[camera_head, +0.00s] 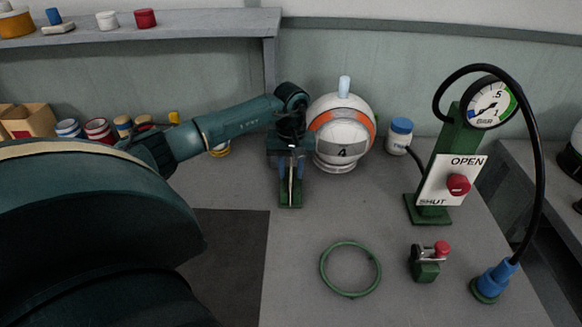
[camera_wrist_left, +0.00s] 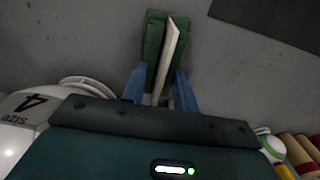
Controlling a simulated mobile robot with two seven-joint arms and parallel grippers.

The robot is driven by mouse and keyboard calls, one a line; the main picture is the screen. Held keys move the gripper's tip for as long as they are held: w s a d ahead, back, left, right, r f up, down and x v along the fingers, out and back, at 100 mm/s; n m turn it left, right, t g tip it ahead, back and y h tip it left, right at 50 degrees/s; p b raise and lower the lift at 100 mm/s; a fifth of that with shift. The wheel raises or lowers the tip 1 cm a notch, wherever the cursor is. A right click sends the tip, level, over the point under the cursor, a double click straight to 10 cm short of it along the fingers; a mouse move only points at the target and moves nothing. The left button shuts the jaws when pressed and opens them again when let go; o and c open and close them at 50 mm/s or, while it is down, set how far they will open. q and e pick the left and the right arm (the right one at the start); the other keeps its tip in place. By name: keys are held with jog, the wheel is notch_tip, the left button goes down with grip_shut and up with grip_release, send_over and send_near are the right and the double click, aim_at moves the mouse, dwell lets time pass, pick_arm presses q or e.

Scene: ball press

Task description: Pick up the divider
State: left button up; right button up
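The divider seems to be a thin, pale upright plate (camera_head: 291,187) in a narrow green stand (camera_head: 290,204) on the grey table. In the left wrist view the plate (camera_wrist_left: 170,52) leans slightly within the green stand (camera_wrist_left: 153,38). My left gripper (camera_head: 291,174) is above the stand, pointing down, with a blue finger on each side of the plate. In the left wrist view the fingers (camera_wrist_left: 160,88) are apart, with gaps beside the plate. The plate's near end is partly hidden by the gripper body. My right gripper is not in view.
A white and orange ball (camera_head: 343,132) stands right behind the gripper. To the right are a blue-capped jar (camera_head: 399,136), a gauge post (camera_head: 452,150) with a black hose, a green ring (camera_head: 350,269) and a small red-knobbed valve (camera_head: 428,262). Cans (camera_head: 98,130) stand at the left.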

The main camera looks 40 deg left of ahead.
pick_arm(q)
jog(key=shift+c, duration=0.4)
grip_shut()
